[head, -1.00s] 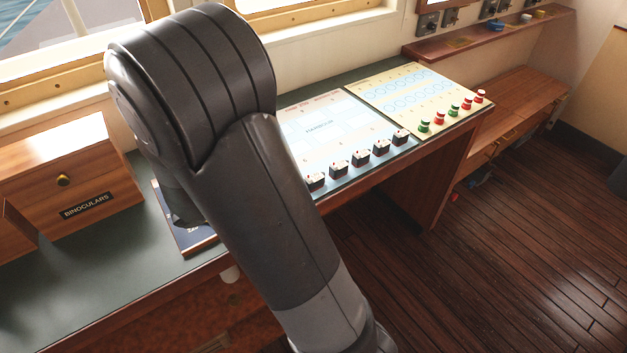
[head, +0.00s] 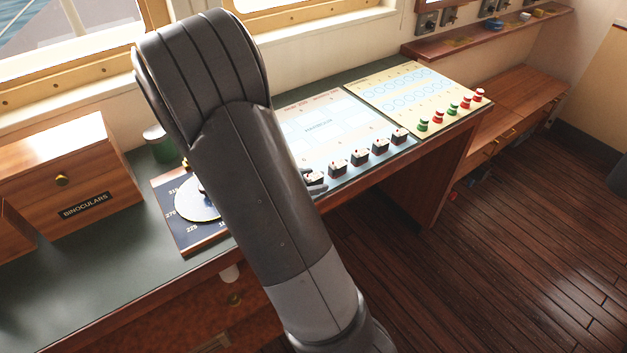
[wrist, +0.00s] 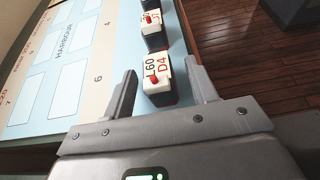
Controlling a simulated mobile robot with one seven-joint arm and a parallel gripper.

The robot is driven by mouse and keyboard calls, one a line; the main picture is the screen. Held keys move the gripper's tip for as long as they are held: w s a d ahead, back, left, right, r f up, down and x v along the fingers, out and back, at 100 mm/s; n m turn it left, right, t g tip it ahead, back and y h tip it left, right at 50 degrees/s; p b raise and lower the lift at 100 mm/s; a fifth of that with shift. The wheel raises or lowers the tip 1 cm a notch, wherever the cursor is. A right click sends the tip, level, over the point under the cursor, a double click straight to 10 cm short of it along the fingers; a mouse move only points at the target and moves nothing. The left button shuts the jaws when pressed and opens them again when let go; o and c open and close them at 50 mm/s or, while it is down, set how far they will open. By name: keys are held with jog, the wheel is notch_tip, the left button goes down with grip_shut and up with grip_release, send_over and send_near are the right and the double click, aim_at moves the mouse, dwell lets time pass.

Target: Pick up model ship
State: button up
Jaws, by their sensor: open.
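The model ships are small dark blocks with white tops and red pegs, in a row along the front edge of the harbour board. The nearest model ship (wrist: 157,78), marked "60 D4", lies between the fingertips of my open gripper (wrist: 163,74) in the wrist view, with a gap on each side. It is partly hidden in the head view (head: 314,177), where my arm covers most of the gripper. Another model ship (wrist: 154,36) stands just beyond it, and more line up to the right, such as one model ship (head: 360,158).
The harbour board (head: 322,122) lies on the green-topped desk, beside a yellow board (head: 405,85) with red and green pieces. A compass board (head: 183,232) and binoculars box (head: 65,170) are left. Dark wooden floor (head: 420,280) is open beyond the desk edge.

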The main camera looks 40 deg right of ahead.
jog(key=shift+c, duration=0.4)
jog(key=c, duration=1)
jog(key=shift+o, duration=0.2)
jog(key=shift+r, duration=0.1)
